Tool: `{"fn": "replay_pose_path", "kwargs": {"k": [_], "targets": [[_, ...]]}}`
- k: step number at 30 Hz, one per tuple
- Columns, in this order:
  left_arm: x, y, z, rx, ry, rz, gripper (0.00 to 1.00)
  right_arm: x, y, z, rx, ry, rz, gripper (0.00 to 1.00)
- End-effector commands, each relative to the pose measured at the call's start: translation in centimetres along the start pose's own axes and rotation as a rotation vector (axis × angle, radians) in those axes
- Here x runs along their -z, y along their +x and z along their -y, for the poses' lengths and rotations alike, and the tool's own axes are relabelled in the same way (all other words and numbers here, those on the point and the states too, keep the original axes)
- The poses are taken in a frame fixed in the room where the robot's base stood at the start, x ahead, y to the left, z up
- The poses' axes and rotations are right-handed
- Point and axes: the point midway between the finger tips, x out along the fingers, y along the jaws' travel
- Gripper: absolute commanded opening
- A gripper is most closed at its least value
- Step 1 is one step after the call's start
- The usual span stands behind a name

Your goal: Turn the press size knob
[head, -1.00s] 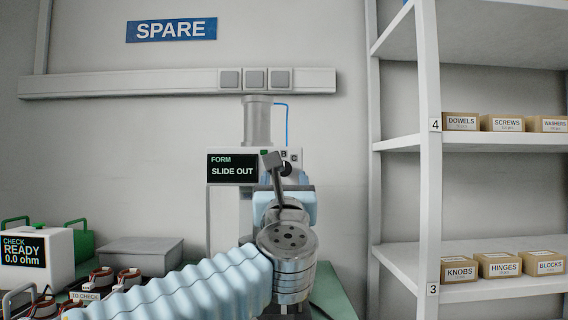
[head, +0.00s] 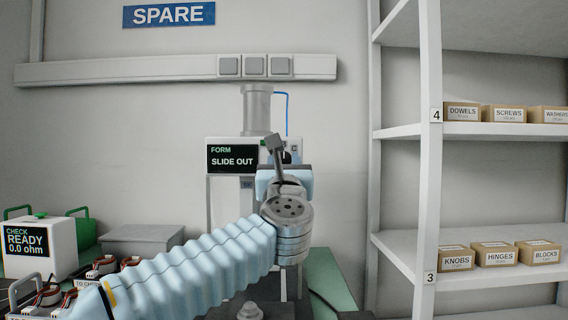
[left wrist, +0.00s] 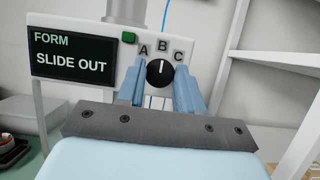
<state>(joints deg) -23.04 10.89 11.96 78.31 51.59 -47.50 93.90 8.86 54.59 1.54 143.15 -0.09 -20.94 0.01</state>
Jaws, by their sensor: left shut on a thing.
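The press (head: 258,110) stands at the back middle, with a dark display (head: 233,158) reading "FORM" and "SLIDE OUT". In the left wrist view, the black press size knob (left wrist: 160,73) sits under the letters A, B and C. Its white mark points up, toward B. My left gripper (left wrist: 163,88) has one blue finger on each side of the knob and is shut on it. In the head view, my left wrist and arm hide most of the knob and panel. My right gripper is not in view.
A green button (left wrist: 129,38) sits beside letter A, close to the left finger. A white tester (head: 40,247) reading "READY 0.0 ohm" and a grey box (head: 142,240) stand at left. A shelf rack (head: 428,180) with labelled boxes stands at right.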

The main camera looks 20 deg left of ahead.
Motion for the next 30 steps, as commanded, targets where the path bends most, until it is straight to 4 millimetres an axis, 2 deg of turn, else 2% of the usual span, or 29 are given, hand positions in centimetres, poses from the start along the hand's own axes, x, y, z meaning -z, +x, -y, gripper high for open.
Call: {"fn": "replay_pose_path", "kwargs": {"k": [11,21,30], "targets": [[0.3,-0.1,0.1,-0.028,-0.068,0.001,0.05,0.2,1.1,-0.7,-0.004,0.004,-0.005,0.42],[0.4,-0.1,0.3,-0.125,-0.305,0.000,0.06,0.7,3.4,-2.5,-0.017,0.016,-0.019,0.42],[0.1,0.0,0.4,-0.218,-0.528,-0.002,0.05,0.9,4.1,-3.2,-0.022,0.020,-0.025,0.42]]}}
